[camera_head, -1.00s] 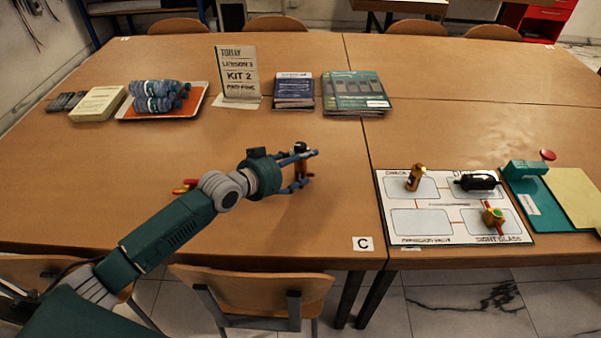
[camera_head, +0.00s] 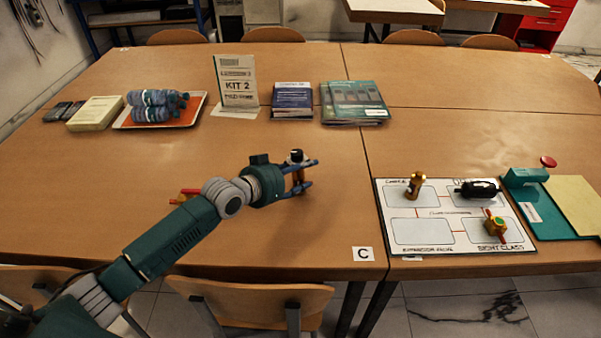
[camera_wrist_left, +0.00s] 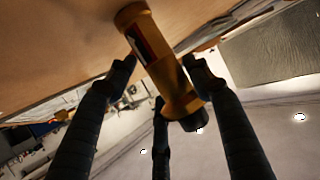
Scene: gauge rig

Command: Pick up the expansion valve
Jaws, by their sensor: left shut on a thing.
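The expansion valve (camera_head: 297,157), a small brass part with a dark top, stands roughly upright over the left-hand table. My left gripper (camera_head: 308,175) is shut on it, with fingers on both sides. In the left wrist view, the valve's brass body (camera_wrist_left: 155,60) with a dark, striped label lies between the black fingers (camera_wrist_left: 160,80). I cannot tell whether its base touches the table. My right gripper is not in view.
A red-and-yellow part (camera_head: 183,197) lies partly behind my arm. A tray (camera_head: 190,116) stands behind.

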